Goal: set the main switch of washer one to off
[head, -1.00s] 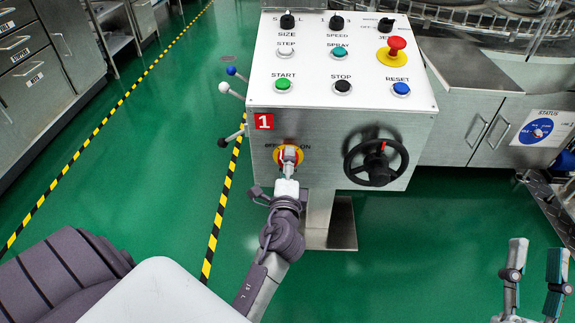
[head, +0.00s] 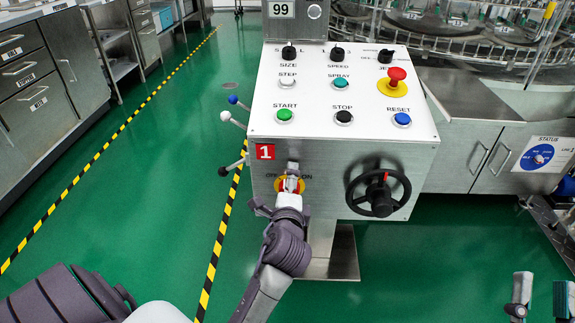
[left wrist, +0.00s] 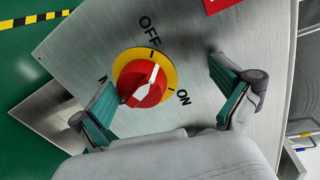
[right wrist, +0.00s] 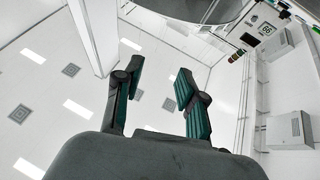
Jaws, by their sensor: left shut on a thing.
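The main switch (left wrist: 145,85) is a red knob with a white pointer on a yellow disc, on the front of the washer one panel (head: 340,95). OFF, ON and a partly hidden third label surround it in the left wrist view. The pointer's narrow end leans up and right, seemingly between OFF and ON, nearer OFF. In the head view, my left gripper (head: 290,186) covers much of the switch. My right gripper (right wrist: 160,95) is open and empty, low at the right in the head view (head: 541,295).
A black handwheel (head: 380,193) sticks out right of the switch. Levers with coloured knobs (head: 232,117) stick out from the panel's left side. A red emergency button (head: 397,75) and several buttons are on top. Green floor (head: 150,200) is clear at the left.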

